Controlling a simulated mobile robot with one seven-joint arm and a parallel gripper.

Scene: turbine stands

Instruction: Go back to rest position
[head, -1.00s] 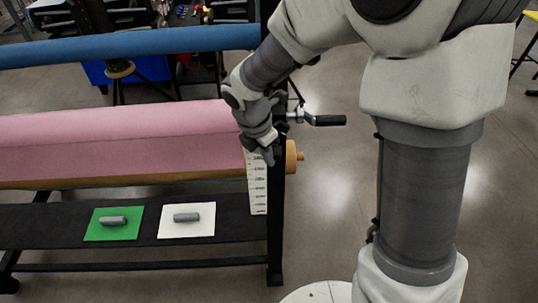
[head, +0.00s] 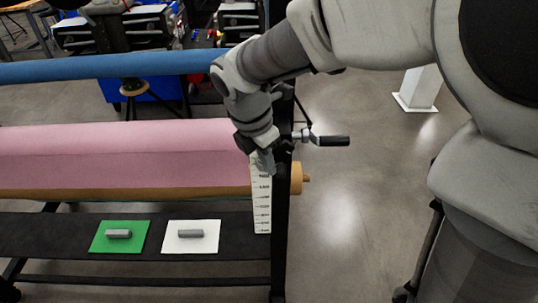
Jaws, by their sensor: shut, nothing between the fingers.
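My gripper (head: 264,160) points down at the right end of the stand, in front of the black upright post and over the top of a white marked strip (head: 261,205). It is shut, with nothing seen held in it. Its fingertips are small in the head view, and I cannot tell whether they touch the strip. My arm reaches in from the upper right.
A pink roll (head: 120,150) and a blue roll (head: 110,68) lie across the stand. A black crank handle (head: 332,141) sticks out right. Grey cylinders lie on a green card (head: 103,244) and a white card (head: 170,242) on the black shelf (head: 40,230).

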